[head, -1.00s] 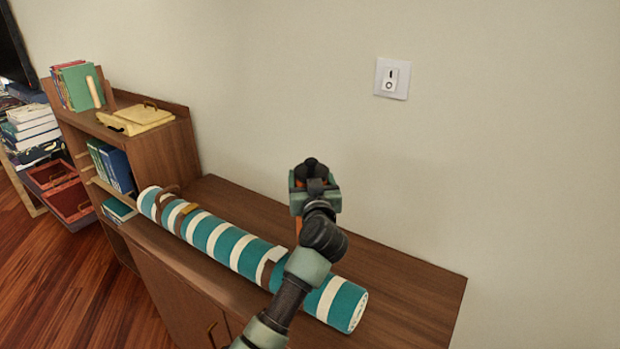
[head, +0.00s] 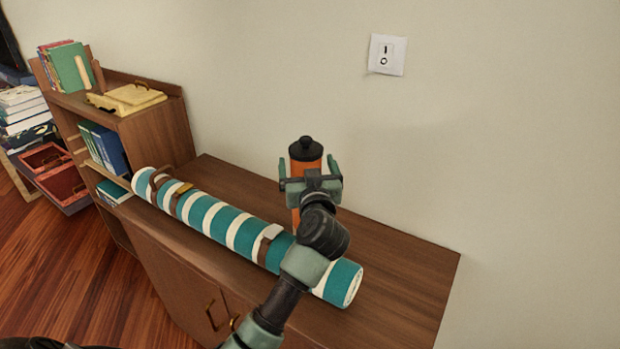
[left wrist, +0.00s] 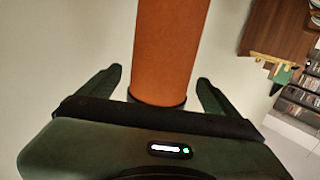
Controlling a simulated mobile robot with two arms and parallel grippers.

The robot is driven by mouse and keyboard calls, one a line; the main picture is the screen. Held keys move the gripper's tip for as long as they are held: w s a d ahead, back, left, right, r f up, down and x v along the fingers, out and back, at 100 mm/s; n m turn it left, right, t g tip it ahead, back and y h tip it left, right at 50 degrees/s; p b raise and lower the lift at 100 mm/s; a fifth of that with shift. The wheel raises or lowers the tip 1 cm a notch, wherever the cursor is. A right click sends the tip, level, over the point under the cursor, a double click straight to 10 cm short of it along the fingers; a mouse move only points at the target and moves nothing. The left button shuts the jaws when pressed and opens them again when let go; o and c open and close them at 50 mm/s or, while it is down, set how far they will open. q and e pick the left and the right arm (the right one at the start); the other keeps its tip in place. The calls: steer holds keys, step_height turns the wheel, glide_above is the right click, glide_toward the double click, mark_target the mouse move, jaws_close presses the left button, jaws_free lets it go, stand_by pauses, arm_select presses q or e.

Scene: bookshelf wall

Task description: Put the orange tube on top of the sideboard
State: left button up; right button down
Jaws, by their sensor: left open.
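The orange tube (head: 306,163) with a black cap stands upright at the sideboard (head: 400,270), behind a striped roll. Its foot is hidden by my arm and the roll, so I cannot see its contact with the top. My left gripper (head: 311,172) is open, with one finger on each side of the tube. In the left wrist view the tube (left wrist: 168,50) rises between the two spread fingers (left wrist: 160,90), with gaps on both sides. My right gripper is not in view.
A teal and white striped roll (head: 212,216) with brown straps lies along the sideboard's front. A wooden shelf (head: 160,138) with books and a yellow case (head: 126,98) stands at the left. The sideboard's right end is clear.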

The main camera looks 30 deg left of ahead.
arm_select(q)
steer(key=v, duration=0.7)
steer(key=shift+r, duration=0.1)
